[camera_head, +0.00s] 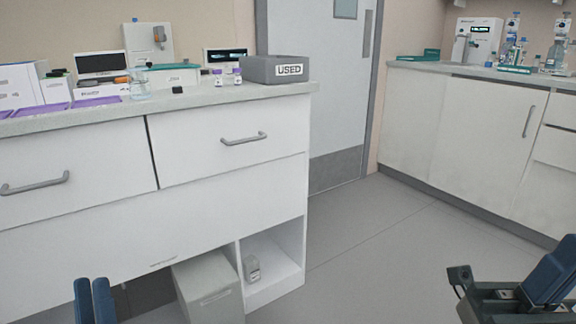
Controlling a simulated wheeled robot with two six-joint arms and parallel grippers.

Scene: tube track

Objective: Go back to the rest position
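My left gripper (92,284) shows at the bottom left. Its two dark blue fingers stand upright side by side with almost no gap and nothing visible between them. It is in front of the white cabinet and touches nothing that I can see. My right gripper (545,275) is at the bottom right corner, over the floor, with blue finger parts beside a black body. It is cut off by the frame edge, so I cannot tell how far its fingers are apart.
A counter (215,97) with drawers carries a grey USED box (262,69), small vials, a glass beaker (139,88) and boxes. A bin (208,290) stands below. A door (338,90) is behind. A second counter (480,73) with equipment is at right. The floor between is clear.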

